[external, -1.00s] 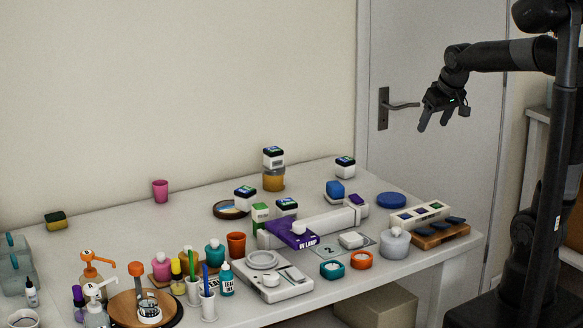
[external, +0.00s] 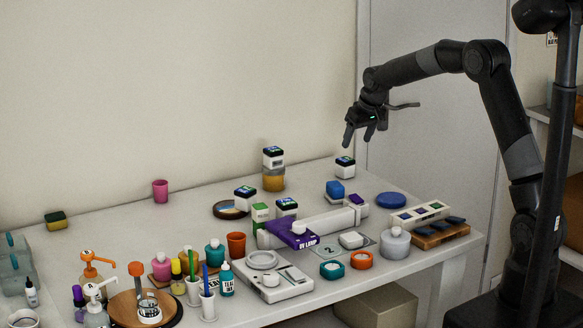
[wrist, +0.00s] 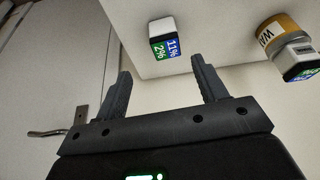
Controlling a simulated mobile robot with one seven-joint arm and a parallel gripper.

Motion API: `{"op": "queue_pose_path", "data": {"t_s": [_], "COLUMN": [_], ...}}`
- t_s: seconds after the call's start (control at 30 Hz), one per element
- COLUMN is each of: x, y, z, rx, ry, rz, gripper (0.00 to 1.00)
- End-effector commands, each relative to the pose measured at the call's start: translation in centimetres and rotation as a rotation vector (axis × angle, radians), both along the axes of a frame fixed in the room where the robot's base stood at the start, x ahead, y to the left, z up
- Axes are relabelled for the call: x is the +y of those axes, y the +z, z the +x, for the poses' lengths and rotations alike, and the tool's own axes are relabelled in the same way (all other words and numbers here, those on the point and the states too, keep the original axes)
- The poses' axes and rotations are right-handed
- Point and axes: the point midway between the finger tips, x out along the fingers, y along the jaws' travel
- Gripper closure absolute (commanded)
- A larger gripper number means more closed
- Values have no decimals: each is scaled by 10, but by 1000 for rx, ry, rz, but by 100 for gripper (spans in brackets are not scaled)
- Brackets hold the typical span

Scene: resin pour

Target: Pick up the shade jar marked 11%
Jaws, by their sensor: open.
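The shade jar marked 11% (wrist: 163,38) is a small white block with a dark top; its blue label reads 11% and its green label reads 2%. In the wrist view the jar lies beyond the gap between my fingertips (wrist: 161,68), apart from both.
A similar jar (external: 273,152) sits on an amber pot (external: 273,180) to the left. Two more similar jars (external: 245,192) (external: 287,206) stand nearer the middle. A blue item (external: 335,191) is in front of the 11% jar. The door handle (external: 403,106) is behind my gripper.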

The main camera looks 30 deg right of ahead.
Motion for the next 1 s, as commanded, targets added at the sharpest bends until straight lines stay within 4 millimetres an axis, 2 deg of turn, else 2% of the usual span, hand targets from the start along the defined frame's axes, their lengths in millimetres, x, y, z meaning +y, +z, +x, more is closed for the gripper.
{"op": "queue_pose_path", "data": {"t_s": [0.17, 0.4, 0.6, 0.8, 1.0], "x": [1, 3, 6, 12, 13], "y": [-13, -47, -63, -88, -101], "z": [8, 22, 30, 44, 50], "rx": [1, 3, 0, 2, 0], "ry": [1, 1, 2, 0, 0], "rz": [2, 2, 1, 1, 1], "gripper": [35, 35, 35, 35, 35]}}
